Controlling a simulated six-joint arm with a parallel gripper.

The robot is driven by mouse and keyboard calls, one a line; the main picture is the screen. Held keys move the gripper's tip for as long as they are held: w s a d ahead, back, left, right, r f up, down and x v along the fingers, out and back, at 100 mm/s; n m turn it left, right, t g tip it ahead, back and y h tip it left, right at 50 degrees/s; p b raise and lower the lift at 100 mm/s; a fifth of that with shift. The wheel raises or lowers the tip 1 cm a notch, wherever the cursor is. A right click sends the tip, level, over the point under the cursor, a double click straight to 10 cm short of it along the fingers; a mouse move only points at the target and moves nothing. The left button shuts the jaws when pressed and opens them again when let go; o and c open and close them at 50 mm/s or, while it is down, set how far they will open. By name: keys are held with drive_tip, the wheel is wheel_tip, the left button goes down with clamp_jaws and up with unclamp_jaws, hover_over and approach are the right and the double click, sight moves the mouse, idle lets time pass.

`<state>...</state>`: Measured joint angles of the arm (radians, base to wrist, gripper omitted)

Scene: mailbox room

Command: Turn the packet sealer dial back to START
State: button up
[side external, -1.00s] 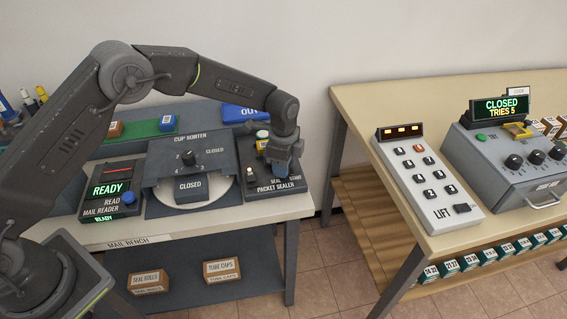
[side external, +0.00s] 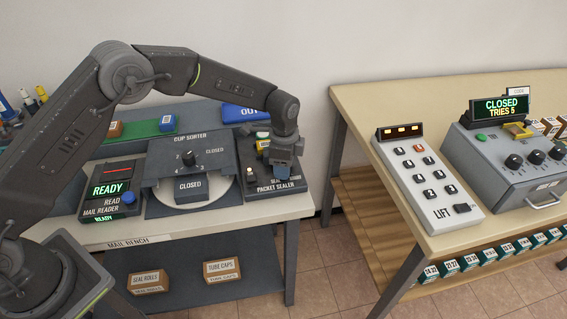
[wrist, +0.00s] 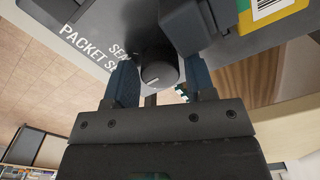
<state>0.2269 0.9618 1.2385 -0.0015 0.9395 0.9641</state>
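The packet sealer (side external: 300,184) is a dark panel at the right end of the mail bench. Its lettering shows in part in the wrist view (wrist: 88,42). The round grey dial (wrist: 157,70) has a pale pointer line and sits between my two fingers. My gripper (wrist: 160,72) is open, with blue-grey fingers on either side of the dial and narrow gaps seemingly left beside it. In the side view my gripper (side external: 285,166) is low over the sealer and hides the dial and the START lettering, so I cannot read the dial's setting there.
A yellow item with a white label (side external: 262,141) sits at the sealer's back, close to my gripper. The cup sorter (side external: 160,166) and mail reader (side external: 112,190) stand to the left. A floor gap separates the bench from the table (side external: 365,110) on the right.

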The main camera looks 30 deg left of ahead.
drive_tip(key=shift+o, duration=1)
wheel_tip(320, 180, up, 14)
wheel_tip(320, 180, down, 14)
drive_tip(key=m, duration=1)
drive_tip(key=shift+m, duration=0.4)
drive_tip(key=shift+c, duration=0.4)
